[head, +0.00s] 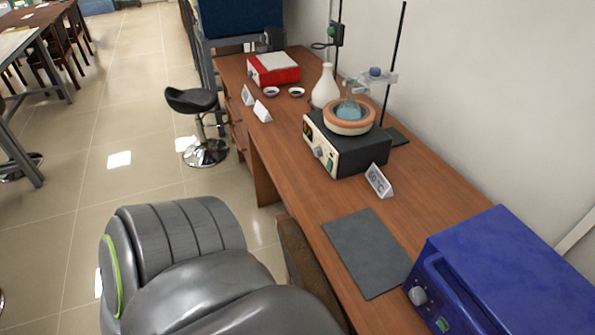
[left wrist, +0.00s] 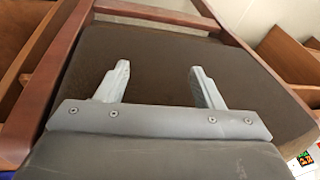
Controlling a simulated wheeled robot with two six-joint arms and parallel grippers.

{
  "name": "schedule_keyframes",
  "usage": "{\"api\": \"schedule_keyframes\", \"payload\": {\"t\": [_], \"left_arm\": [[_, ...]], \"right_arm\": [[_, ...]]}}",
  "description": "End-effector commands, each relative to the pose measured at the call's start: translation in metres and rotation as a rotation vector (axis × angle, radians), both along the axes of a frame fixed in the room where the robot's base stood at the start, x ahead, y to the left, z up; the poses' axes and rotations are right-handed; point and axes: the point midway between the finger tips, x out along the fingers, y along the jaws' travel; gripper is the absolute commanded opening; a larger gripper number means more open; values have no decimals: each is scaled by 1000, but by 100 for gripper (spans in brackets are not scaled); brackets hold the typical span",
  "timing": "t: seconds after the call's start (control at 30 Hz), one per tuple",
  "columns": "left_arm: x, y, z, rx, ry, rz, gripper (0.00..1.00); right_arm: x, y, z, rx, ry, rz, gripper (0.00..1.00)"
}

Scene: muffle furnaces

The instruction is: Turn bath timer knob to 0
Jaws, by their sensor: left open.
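The bath (head: 345,146) is a black box with a cream front panel on the wooden bench, right of centre in the head view. Its front panel (head: 317,148) carries a small display and small knobs (head: 324,158); I cannot tell which is the timer knob or where it points. A terracotta-rimmed bowl with a blue-tinted flask (head: 350,112) sits on top. In the left wrist view my left gripper (left wrist: 160,82) is open and empty, over a dark brown chair seat (left wrist: 150,65). Neither gripper shows in the head view.
A blue furnace (head: 510,275) stands at the near right, beside a grey mat (head: 366,252) on the bench. A white label (head: 379,181) stands by the bath. A red device (head: 273,69) is farther back. A black stool (head: 197,105) stands on the floor.

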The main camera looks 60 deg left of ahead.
Motion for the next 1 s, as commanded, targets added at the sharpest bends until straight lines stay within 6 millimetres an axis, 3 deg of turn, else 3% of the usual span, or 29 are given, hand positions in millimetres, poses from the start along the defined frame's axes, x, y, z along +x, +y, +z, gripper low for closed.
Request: {"api": "schedule_keyframes", "payload": {"t": [0.1, 0.33, 1.0], "left_arm": [[-4, 0, -27, -6, 11, 2, 61], [-10, -1, -53, -14, 20, 4, 61], [-11, -1, -59, -15, 21, 5, 61]], "right_arm": [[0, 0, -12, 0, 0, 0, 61], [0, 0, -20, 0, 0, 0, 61], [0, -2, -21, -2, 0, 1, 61]]}}
